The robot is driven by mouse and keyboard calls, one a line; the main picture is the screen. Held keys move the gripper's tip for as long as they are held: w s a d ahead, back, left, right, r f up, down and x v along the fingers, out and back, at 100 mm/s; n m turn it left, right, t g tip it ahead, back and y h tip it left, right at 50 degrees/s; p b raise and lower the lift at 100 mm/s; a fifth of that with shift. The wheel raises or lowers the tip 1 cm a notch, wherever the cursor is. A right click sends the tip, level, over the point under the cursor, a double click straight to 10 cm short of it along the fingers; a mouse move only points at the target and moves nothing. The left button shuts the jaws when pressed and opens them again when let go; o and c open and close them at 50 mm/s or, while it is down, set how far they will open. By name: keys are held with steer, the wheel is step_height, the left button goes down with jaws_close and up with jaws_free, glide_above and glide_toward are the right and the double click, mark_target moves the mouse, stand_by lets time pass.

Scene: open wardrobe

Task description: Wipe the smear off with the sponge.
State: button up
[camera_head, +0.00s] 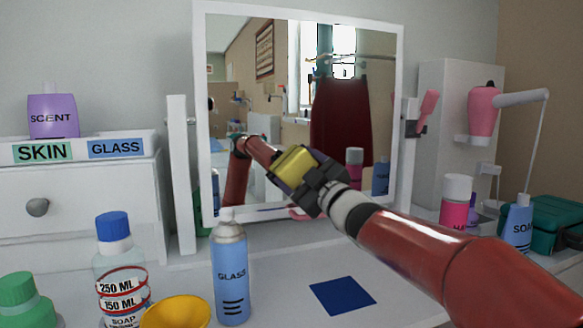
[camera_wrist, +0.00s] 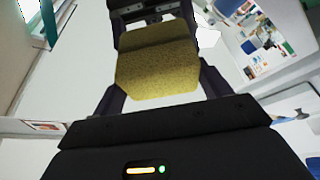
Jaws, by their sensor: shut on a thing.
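A yellow sponge (camera_head: 296,163) is held in front of the mirror (camera_head: 228,100), over the lower middle of its glass. It also shows in the wrist view (camera_wrist: 157,72), between the two dark fingers. My gripper (camera_head: 309,176) is shut on the sponge. I cannot tell whether the sponge touches the glass. The mirror stands in a white frame and reflects my red arm, a dark red hanging cloth and a window. I cannot make out a smear for certain; my gripper and the sponge hide part of the glass.
A blue GLASS spray can (camera_head: 231,272), a soap bottle (camera_head: 118,268) and a yellow bowl (camera_head: 177,312) stand in front. A dark blue cloth (camera_head: 342,295) lies flat on the white top. A pink can (camera_head: 456,203), a blue soap bottle (camera_head: 519,228) and a teal box (camera_head: 553,226) stand right.

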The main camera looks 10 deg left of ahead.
mark_target(278, 174)
steer(key=w+d+p, duration=0.1)
steer(key=w+d, duration=0.1)
steer(key=d, duration=0.1)
steer(key=w+d+p, duration=0.2)
steer(key=d, duration=0.1)
steer(key=w+d+p, duration=0.1)
steer(key=w+d, duration=0.1)
steer(key=d, duration=0.2)
steer(key=shift+w+d+f, duration=0.1)
stand_by(0.9)
steer(key=shift+s+a+b, duration=0.75)
steer(key=shift+s+a, duration=0.15)
steer(key=shift+a, duration=0.65)
steer(key=shift+s+a+b, duration=0.8)
steer(key=shift+s+a, duration=0.15)
steer(key=shift+a, duration=0.6)
steer(key=shift+s+a+b, duration=0.75)
steer(key=shift+s+a, duration=0.15)
steer(key=shift+a, duration=0.65)
steer(key=shift+s+a+b, duration=0.5)
steer(key=shift+s+a, duration=0.05)
steer(key=shift+a, duration=0.3)
steer(key=shift+s+a+b, duration=0.55)
steer(key=shift+a, duration=0.3)
steer(key=shift+s+a+b, duration=0.5)
steer(key=shift+s+a, duration=0.05)
steer(key=shift+a, duration=0.3)
steer(key=shift+s+a, duration=0.25)
steer(key=shift+a, duration=0.1)
